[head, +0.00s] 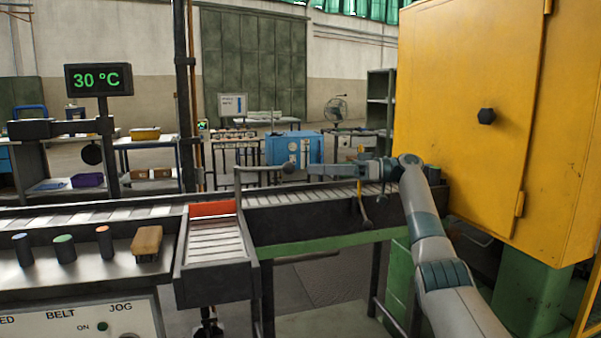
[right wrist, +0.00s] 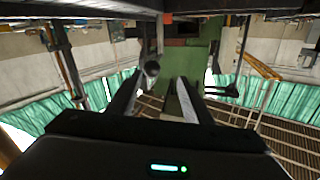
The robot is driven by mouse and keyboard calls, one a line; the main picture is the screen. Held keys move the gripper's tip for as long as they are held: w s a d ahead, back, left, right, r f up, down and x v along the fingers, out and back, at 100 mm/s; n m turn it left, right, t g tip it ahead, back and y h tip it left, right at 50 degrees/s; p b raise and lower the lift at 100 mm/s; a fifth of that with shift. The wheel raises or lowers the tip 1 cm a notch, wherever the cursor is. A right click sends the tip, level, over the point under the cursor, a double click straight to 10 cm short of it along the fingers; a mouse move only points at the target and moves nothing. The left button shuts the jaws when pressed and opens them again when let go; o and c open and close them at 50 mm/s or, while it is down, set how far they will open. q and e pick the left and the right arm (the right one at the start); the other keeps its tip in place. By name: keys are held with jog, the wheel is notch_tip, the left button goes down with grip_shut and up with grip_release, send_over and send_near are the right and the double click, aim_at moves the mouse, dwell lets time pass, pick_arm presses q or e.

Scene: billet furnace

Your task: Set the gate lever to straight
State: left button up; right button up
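The gate lever (head: 259,168) appears to be the thin grey bar above the conveyor, running right from an upright post to a dark round knob (head: 289,168). The red-orange gate plate (head: 212,208) lies at the head of the short side chute. My right gripper (head: 308,176) reaches in from the right at the knob end. In the right wrist view my right gripper (right wrist: 160,88) has its two fingers apart, with a dark round knob (right wrist: 152,68) on a rod near the left finger; I cannot tell whether they touch. My left gripper is not in view.
The roller conveyor (head: 120,208) crosses the view, and the side chute (head: 215,245) comes toward me. Several short cylinders and a brown block (head: 147,240) stand on the left bench. A large yellow cabinet (head: 480,110) stands close on the right. A display reads 30 °C (head: 98,79).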

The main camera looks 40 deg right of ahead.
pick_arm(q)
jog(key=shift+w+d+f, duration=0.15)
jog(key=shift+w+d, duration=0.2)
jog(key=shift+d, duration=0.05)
pick_arm(e)
jog(key=v, duration=0.9)
jog(key=shift+d, duration=0.1)
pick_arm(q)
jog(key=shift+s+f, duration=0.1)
pick_arm(e)
jog(key=shift+s, duration=0.1)
